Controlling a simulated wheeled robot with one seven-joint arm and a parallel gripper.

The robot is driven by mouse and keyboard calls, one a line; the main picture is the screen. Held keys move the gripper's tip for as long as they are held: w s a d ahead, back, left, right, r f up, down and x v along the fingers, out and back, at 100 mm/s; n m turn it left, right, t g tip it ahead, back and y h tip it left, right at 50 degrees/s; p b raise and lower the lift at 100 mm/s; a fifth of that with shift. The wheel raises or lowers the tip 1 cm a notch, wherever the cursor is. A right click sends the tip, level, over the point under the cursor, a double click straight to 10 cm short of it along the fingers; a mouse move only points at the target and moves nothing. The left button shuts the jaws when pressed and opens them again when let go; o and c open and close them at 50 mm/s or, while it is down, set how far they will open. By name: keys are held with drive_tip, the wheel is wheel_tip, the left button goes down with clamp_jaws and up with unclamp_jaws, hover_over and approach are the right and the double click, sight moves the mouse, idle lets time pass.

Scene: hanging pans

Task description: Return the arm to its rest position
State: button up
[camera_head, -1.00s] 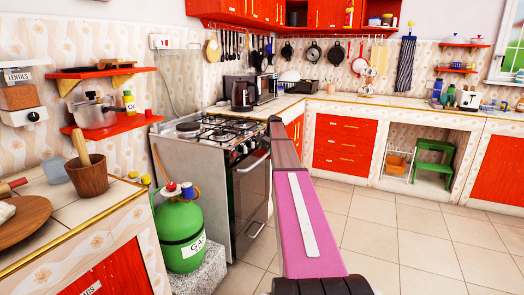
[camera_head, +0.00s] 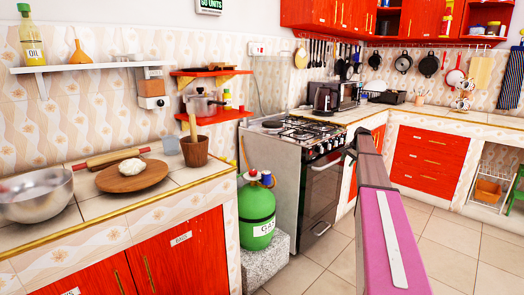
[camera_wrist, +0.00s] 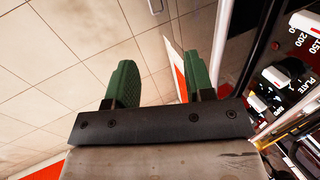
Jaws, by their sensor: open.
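My gripper (camera_wrist: 161,82) shows in the wrist view with its two green fingers spread apart and nothing between them. Tiled floor shows beyond and to the left of the fingers. The stove's front (camera_wrist: 285,85), with its knobs and printed labels, is close on the right of the fingers. In the head view my arm stretches forward in front of the stove (camera_head: 310,175), and its far end is hard to make out. Several pans (camera_head: 404,62) hang on the back wall, well beyond my arm.
A green gas bottle (camera_head: 257,212) stands on a stone block left of the stove. The left counter (camera_head: 105,203) holds a steel bowl (camera_head: 36,195), a board with dough and a mortar (camera_head: 195,151). Red drawers (camera_head: 428,160) stand at the back. Floor (camera_head: 450,235) on the right is clear.

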drive_tip(key=s+a+f+n+g+h, duration=0.1)
drive_tip(key=s+a+f+n, duration=0.2)
drive_tip(key=s+a+f, duration=0.4)
drive_tip(key=s+a+f+n+g+h, duration=0.1)
drive_tip(key=s+a+f+n, duration=0.2)
drive_tip(key=s, duration=2.2)
drive_tip(key=s+a+f+n+g, duration=0.1)
drive_tip(key=s+a+f+n, duration=0.2)
drive_tip(key=s+a+f, duration=0.7)
drive_tip(key=s+a, duration=0.7)
drive_tip(key=a, duration=0.1)
drive_tip(key=shift+f+n+h, duration=0.3)
drive_tip(key=shift+f+h, duration=0.1)
drive_tip(key=shift+w+a, duration=0.1)
